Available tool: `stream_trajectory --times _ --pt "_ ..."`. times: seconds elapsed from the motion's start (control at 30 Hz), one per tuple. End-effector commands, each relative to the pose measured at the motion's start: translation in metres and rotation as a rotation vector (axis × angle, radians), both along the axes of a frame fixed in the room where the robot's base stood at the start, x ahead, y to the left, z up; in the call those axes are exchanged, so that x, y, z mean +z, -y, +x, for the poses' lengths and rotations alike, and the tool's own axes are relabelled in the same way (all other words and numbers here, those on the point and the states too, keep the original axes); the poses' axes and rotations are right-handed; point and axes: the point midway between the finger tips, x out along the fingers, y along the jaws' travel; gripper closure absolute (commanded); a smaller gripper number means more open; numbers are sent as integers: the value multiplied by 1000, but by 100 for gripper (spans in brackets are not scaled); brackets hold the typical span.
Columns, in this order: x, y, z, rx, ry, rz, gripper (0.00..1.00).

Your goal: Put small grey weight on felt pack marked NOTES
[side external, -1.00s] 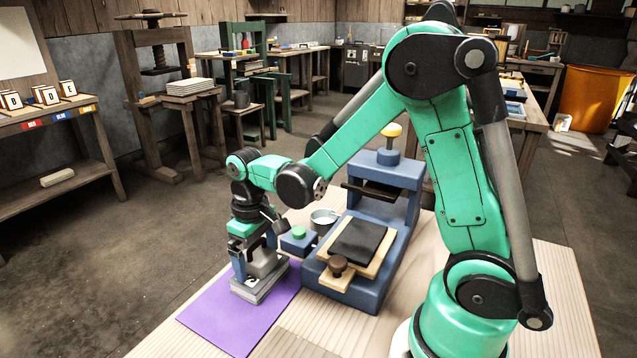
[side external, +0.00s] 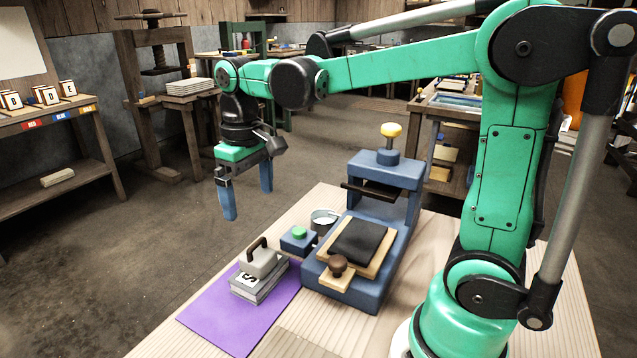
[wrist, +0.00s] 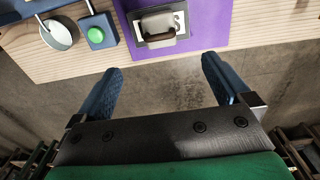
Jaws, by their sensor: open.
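The small grey weight (side external: 259,261), a block with a dark arched handle, rests on top of the felt pack (side external: 262,287). The pack is a grey stack with dark lettering on top, partly covered by the weight; only an S is clear. The pack lies on a purple mat (side external: 222,320). My gripper (side external: 246,205) is open and empty, raised above and beyond the weight, apart from it. In the wrist view the weight (wrist: 159,27) sits on the pack (wrist: 139,34), beyond the spread blue fingers (wrist: 163,78).
A blue press (side external: 370,240) with a yellow knob stands right of the mat. A blue box with a green button (side external: 299,234) and a metal cup (side external: 323,218) stand between them. The table's far edge is near the pack, with floor beyond. The mat's front part is clear.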

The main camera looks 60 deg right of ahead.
Motion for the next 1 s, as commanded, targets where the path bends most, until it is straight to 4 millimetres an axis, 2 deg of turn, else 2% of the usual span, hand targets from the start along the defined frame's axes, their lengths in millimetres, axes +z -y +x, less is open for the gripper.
stream_trajectory --times 0.23,0.4,0.53,0.7,1.0 --pt "-1 -12 -27 2 227 -11 3" --pt "-11 -20 -48 2 441 -9 3" --pt "-20 -24 -56 2 553 -4 3" --pt "-24 -26 -59 0 610 0 3" --pt "-24 -26 -59 0 611 0 3"
